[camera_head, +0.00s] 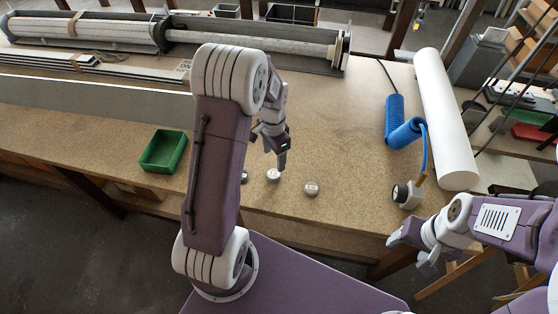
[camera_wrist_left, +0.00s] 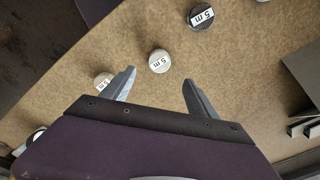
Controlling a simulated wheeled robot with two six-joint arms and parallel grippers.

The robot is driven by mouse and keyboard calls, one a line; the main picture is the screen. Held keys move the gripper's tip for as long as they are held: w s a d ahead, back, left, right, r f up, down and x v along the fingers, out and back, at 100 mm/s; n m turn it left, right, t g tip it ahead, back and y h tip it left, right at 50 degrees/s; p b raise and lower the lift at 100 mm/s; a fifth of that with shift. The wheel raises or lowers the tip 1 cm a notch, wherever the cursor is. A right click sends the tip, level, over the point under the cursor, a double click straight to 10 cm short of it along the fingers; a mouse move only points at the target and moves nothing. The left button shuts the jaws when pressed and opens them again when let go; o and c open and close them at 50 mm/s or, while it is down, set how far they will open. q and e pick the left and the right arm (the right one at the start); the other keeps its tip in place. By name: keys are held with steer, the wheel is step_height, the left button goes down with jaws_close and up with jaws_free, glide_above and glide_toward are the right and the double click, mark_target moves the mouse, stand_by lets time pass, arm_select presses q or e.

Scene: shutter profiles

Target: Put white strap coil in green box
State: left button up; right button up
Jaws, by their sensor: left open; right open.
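The white strap coil (camera_head: 273,175) stands on the workbench between two similar coils. In the left wrist view the white coil (camera_wrist_left: 159,62), labelled "5 m", lies just beyond and between the fingertips. My left gripper (camera_head: 282,165) is open and empty, pointing down close to the white coil; both its fingers show in the left wrist view (camera_wrist_left: 159,76). The green box (camera_head: 163,151) is open and looks empty, on the bench to the left. My right gripper (camera_head: 409,253) is open and empty off the bench's front edge at the right.
A dark coil (camera_wrist_left: 201,18) and a greyish-beige coil (camera_head: 311,188) flank the white one; my left finger partly covers the beige one in the wrist view. A blue hose (camera_head: 396,118) and white roll (camera_head: 445,118) lie right. Long profiles (camera_head: 100,104) run behind the box.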

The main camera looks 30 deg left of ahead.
mark_target(274, 174)
arm_select(q)
steer(key=f, duration=0.3)
steer(key=shift+s+d+f, duration=0.1)
steer(key=shift+s+f, duration=0.05)
steer(key=shift+s, duration=0.05)
steer(key=shift+w+f, duration=0.15)
steer(key=shift+f, duration=0.2)
steer(key=f, duration=0.3)
steer(key=f+p, duration=0.1)
steer(key=shift+s+f, duration=0.3)
steer(key=shift+f, duration=0.1)
steer(key=shift+w+f, duration=0.15)
steer(key=c, duration=1.2)
steer(key=shift+c, duration=1.3)
steer(key=shift+r, duration=0.2)
